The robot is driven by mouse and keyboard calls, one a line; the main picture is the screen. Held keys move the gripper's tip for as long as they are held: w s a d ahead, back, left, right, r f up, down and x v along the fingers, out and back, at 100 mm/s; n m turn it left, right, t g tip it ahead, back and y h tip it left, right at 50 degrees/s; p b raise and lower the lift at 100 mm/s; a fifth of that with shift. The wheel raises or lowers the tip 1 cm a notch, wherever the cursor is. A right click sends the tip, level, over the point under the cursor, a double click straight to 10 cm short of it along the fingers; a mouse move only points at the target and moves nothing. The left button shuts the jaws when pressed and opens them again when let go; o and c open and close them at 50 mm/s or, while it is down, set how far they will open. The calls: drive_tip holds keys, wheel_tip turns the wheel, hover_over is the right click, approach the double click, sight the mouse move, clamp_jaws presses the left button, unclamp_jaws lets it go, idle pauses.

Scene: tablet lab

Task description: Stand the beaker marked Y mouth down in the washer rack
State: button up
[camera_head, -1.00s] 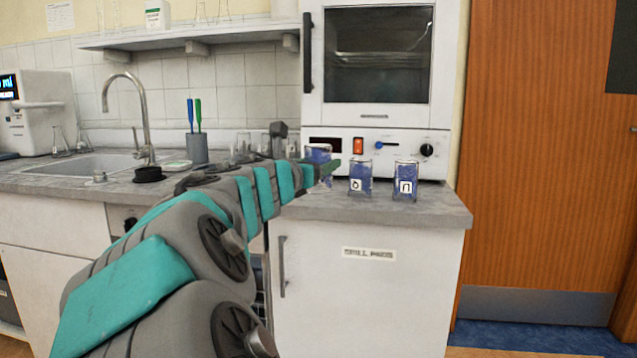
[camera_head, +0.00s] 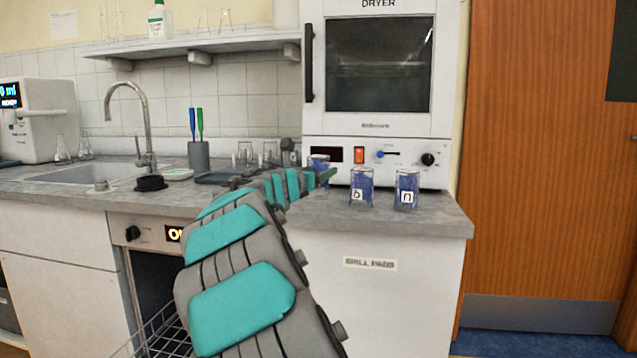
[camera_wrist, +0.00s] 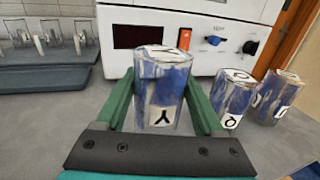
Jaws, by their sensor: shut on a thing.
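The beaker marked Y (camera_wrist: 162,92) is clear with blue patches and stands on the counter between my gripper's green fingers in the wrist view. Its side label looks like an upside-down Y; another mark shows at its top. I cannot tell for sure which end is the mouth. My gripper (camera_wrist: 162,112) is shut on it. In the head view the beaker (camera_head: 318,163) is partly behind my gripper. The washer (camera_head: 150,235) is open under the counter, and part of its wire rack (camera_head: 165,335) shows beside my arm; the remainder is hidden.
Two similar labelled beakers (camera_head: 361,187) (camera_head: 407,189) stand close by on the right. The dryer (camera_head: 376,150) rises right behind. A dark tray (camera_wrist: 45,79) with glassware on pegs lies to the left. The sink (camera_head: 85,175) and tap (camera_head: 146,120) are farther left.

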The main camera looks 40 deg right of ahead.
drive_tip(key=shift+f, duration=1.25)
drive_tip(key=shift+f, duration=0.2)
drive_tip(key=o, duration=1.4)
drive_tip(key=shift+r, duration=0.2)
drive_tip(key=v, duration=1.2)
drive_tip(key=shift+b, duration=0.35)
drive_tip(key=shift+s, duration=0.1)
